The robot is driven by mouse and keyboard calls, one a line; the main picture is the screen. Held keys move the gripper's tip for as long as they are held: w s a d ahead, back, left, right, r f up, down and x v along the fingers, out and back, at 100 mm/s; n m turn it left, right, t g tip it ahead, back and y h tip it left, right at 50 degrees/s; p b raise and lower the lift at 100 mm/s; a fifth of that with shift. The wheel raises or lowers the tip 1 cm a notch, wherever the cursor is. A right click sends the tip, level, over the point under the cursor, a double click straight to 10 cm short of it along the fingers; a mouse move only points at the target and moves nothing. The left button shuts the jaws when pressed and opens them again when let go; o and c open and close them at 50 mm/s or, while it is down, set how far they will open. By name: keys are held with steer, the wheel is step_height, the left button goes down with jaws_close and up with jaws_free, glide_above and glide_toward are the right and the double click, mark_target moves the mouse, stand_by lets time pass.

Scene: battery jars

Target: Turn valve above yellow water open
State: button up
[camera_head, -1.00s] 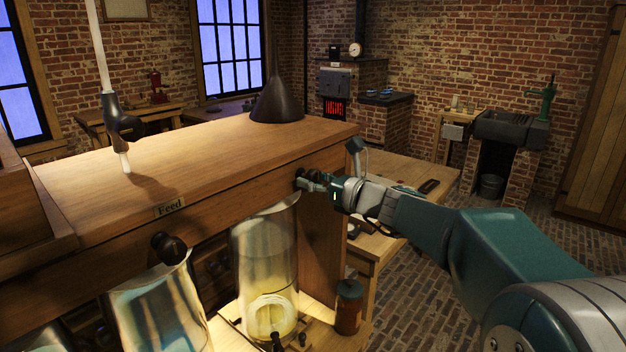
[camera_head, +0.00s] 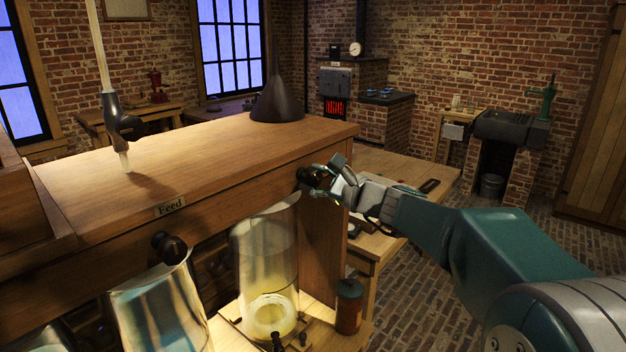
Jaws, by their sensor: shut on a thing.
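The dark valve handle (camera_head: 309,176) sits on the front of the wooden cabinet, above the glass jar (camera_head: 262,255) with yellow water (camera_head: 271,317) at its bottom. My gripper (camera_head: 322,177) is at this valve, shut on its dark knob. The fingers partly cover the knob, so its exact angle is hard to tell. A second dark valve (camera_head: 169,247) is at the left, above another jar (camera_head: 160,305) with a bluish look.
The wooden cabinet (camera_head: 230,155) carries a "Feed" label (camera_head: 170,206) and a dark cone (camera_head: 277,102) on top. A reddish-brown jar (camera_head: 349,306) stands right of the yellow-water jar. A wooden table (camera_head: 400,172) is behind my arm. Brick floor is open at the right.

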steer(key=n, duration=0.5)
steer(key=shift+n, duration=0.4)
steer(key=shift+s+f+n, duration=0.1)
steer(key=shift+f+n, duration=0.05)
steer(key=shift+n, duration=2.15)
steer(key=shift+f, duration=0.1)
steer(key=o, duration=1.2)
steer(key=shift+c, duration=0.2)
steer(key=shift+r, duration=0.2)
steer(key=shift+d, duration=0.1)
